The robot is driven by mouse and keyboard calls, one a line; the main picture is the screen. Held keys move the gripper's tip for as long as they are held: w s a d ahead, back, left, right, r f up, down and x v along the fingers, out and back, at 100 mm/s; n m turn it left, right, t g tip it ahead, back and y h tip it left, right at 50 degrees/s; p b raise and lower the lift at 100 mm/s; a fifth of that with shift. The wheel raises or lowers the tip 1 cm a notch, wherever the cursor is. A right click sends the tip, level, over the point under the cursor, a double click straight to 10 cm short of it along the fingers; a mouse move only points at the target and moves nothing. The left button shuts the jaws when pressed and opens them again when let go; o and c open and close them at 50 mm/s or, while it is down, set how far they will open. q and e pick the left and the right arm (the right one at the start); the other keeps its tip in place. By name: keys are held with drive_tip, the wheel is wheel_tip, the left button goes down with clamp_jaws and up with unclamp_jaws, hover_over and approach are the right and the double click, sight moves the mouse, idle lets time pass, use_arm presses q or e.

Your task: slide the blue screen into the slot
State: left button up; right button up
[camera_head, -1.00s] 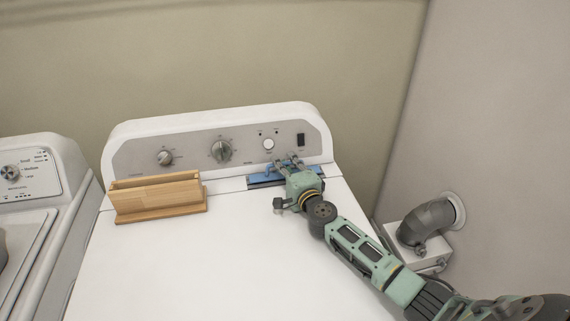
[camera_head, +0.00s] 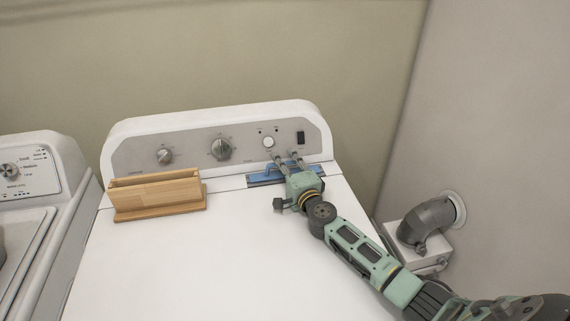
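The blue screen (camera_head: 265,178) is a blue strip at the back of the dryer top, below the control panel, at the slot in the white top. My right gripper (camera_head: 286,158) is above the screen's right part, its two fingers apart and pointing toward the panel. It does not appear to hold the screen. The gripper's palm hides part of the screen, so how deep it sits in the slot is hard to tell. My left gripper is not in view.
The white dryer top (camera_head: 230,260) is clear in front. A wooden holder (camera_head: 157,196) stands on its left. The control panel (camera_head: 190,147) with knobs rises behind. A second machine (camera_head: 30,200) is at far left; a grey vent pipe (camera_head: 432,220) is at right.

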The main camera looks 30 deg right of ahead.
drive_tip(key=shift+s+a+f, duration=0.1)
drive_tip(key=shift+f, duration=0.3)
